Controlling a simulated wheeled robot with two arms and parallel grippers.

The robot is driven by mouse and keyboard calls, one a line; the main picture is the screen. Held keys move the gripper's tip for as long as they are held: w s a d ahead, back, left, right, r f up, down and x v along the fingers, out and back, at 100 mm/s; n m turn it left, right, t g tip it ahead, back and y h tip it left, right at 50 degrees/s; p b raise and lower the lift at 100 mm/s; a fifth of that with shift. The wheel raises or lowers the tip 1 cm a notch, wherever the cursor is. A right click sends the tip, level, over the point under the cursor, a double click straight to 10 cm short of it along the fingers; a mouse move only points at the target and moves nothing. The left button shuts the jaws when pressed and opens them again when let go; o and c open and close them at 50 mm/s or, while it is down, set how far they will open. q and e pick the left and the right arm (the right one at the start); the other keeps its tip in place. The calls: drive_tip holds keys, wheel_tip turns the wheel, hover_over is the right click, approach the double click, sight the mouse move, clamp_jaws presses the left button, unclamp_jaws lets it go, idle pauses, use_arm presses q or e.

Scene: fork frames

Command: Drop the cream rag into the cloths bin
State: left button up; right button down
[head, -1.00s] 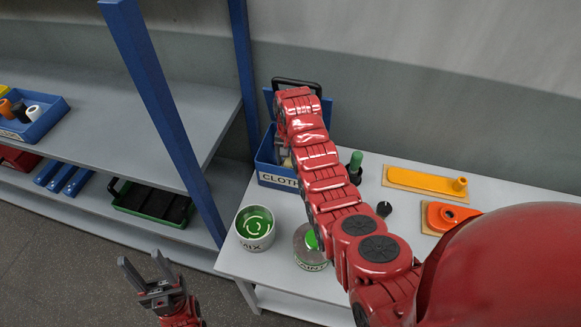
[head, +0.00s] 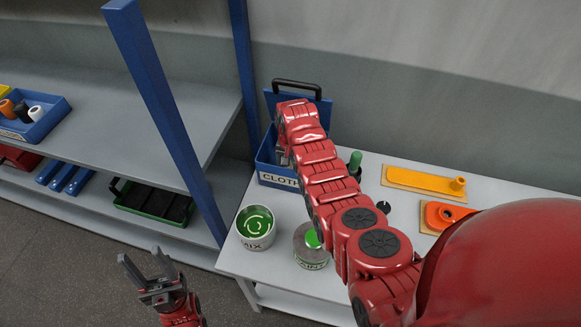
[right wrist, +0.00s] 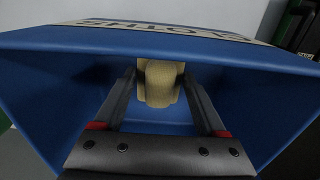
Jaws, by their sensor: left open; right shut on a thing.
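The blue cloths bin (head: 266,156) stands at the back left of the table, with a white label on its front. In the right wrist view its blue walls (right wrist: 70,85) surround my right gripper (right wrist: 160,85), which is down inside the bin. That gripper is shut on the cream rag (right wrist: 160,82), which shows between the fingertips above the bin floor. I cannot tell if the rag touches the floor. In the head view my right arm hides the rag and right gripper. My left gripper (head: 141,258) is open and empty, low at the left, apart from the table.
A MIX tin (head: 256,228) and a paint tin (head: 311,250) stand in front of the bin. A green-topped bottle (head: 355,163) is beside my right arm. A blue shelf post (head: 165,125) rises left of the table. Yellow (head: 425,180) and orange (head: 445,215) tools lie at the right.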

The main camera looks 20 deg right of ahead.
drive_tip(key=shift+f, duration=0.2)
unclamp_jaws()
drive_tip(key=shift+r, duration=0.1)
drive_tip(key=shift+r, duration=0.1)
drive_tip(key=shift+r+p, duration=0.3)
drive_tip(key=shift+p, duration=0.1)
wheel_tip(320, 180, up, 6)
drive_tip(key=shift+w+f+b, duration=0.1)
drive_tip(key=shift+b, duration=1.15)
wheel_tip(320, 180, up, 7)
drive_tip(key=p, duration=0.5)
drive_tip(key=shift+f, duration=0.2)
